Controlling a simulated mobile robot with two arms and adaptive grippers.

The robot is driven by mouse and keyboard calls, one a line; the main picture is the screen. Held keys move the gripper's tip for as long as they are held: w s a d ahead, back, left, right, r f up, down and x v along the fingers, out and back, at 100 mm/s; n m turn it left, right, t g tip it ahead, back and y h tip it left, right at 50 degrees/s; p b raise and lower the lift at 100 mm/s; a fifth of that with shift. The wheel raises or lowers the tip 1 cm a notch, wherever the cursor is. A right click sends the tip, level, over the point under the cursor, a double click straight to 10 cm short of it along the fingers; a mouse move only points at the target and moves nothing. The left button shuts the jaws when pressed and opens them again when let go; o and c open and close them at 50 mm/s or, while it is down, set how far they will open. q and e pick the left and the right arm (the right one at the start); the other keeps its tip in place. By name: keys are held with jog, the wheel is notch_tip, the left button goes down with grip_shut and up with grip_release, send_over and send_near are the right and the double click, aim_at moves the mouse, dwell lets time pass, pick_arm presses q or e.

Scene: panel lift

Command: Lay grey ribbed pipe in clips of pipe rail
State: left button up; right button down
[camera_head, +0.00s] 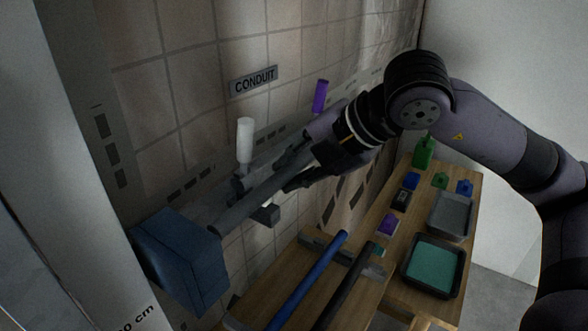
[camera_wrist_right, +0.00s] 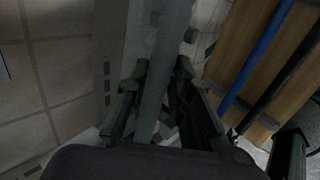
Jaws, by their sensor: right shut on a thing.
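The grey ribbed pipe (camera_head: 245,207) slants up to the right in front of the wall, its lower end close to a blue box. My right gripper (camera_head: 305,170) is shut around the pipe near its upper visible part. In the right wrist view the pipe (camera_wrist_right: 168,45) runs lengthwise between the two fingers (camera_wrist_right: 160,85). The pipe rail (camera_head: 195,208) is a grey strip on the wall behind the pipe, with dark clip-like blocks (camera_head: 265,214) near it. The pipe and gripper hide part of the rail; I cannot tell whether the pipe sits in any clip. My left gripper is out of view.
A blue box (camera_head: 183,262) is at the pipe's lower end. A white cylinder (camera_head: 245,140) and a purple cylinder (camera_head: 320,96) stand out above the rail, under a CONDUIT sign (camera_head: 254,80). A wooden bench (camera_head: 370,290) below holds a blue rod (camera_head: 308,280), a black rod (camera_head: 345,287) and trays.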

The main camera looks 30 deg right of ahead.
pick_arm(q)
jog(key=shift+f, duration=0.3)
pick_arm(e)
jog(key=shift+f, duration=0.25)
jog(key=c, duration=1.3)
grip_release()
jog(key=shift+c, duration=0.2)
